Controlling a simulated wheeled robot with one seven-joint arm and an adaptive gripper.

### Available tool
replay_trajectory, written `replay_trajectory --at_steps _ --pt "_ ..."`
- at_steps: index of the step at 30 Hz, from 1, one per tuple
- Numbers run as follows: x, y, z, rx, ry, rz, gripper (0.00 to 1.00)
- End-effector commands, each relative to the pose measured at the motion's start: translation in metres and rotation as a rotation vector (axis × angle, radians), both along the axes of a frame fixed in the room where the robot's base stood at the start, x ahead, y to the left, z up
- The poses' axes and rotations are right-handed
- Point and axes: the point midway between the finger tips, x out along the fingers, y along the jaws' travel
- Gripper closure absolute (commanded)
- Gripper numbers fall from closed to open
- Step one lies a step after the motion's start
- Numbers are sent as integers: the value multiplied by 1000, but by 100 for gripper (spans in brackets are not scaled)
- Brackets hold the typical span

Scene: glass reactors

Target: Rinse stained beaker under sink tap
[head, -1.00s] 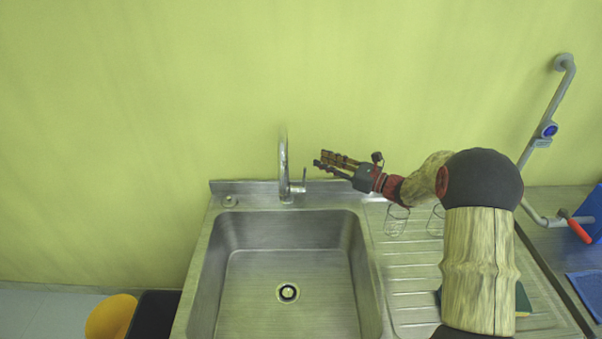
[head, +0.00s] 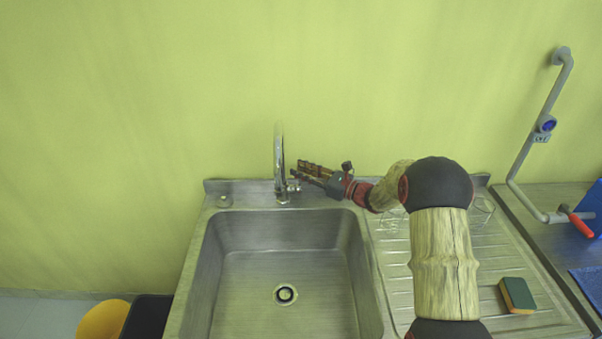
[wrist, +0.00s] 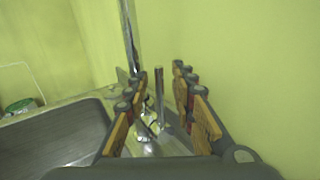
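The chrome tap (head: 279,160) stands upright at the back of the steel sink (head: 290,262), and no water shows. My gripper (head: 293,174) is empty and sits close to the tap, just right of it. In the wrist view my gripper (wrist: 154,92) is open, with the thin tap lever (wrist: 160,92) upright in the gap between the fingers. I cannot tell whether a finger touches it. A clear glass beaker (head: 393,222) stands on the drainboard, partly behind my arm. A second glass beaker (head: 482,210) stands farther right. I see no clear stain on either.
A green and yellow sponge (head: 517,296) lies on the drainboard (head: 395,268). A grey wall rail (head: 538,125) and a red-handled tool (head: 576,222) are at the right. A yellow bin (head: 103,320) and a black bin (head: 147,318) stand at lower left. The sink bowl is empty.

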Motion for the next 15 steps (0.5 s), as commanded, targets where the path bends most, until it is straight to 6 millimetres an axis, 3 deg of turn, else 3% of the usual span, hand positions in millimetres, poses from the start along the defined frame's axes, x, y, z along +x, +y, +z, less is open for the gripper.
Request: replay_trajectory --at_steps 9,15 --pt "1 2 1 0 0 0 75" --pt "1 2 0 0 0 0 85"
